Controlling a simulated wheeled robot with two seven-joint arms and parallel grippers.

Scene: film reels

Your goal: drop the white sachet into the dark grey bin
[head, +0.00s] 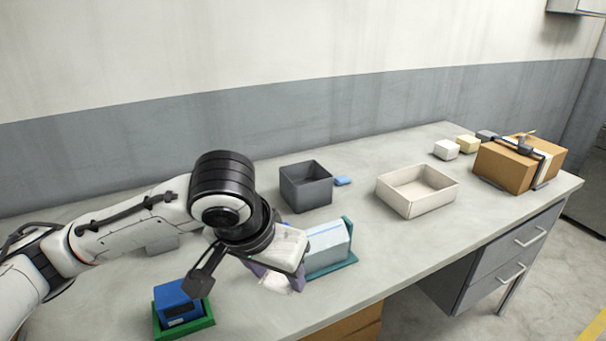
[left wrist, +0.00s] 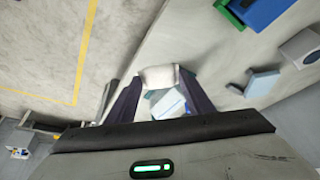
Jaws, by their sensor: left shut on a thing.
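My left gripper (head: 280,278) is low over the front part of the table and shut on the white sachet. The sachet shows partly in the head view (head: 274,284), with the rest hidden by the gripper. In the left wrist view the white sachet (left wrist: 158,77) sits between the two dark fingers of the left gripper (left wrist: 160,82). The dark grey bin (head: 306,190) stands open on the table, behind and a little to the right of the gripper. My right gripper is not in view.
A light blue box (head: 328,239) in a teal holder is just right of my gripper. A blue box in a green tray (head: 185,325) is at front left. A cream tray (head: 418,203), small blue block (head: 342,181) and brown box (head: 507,170) lie to the right.

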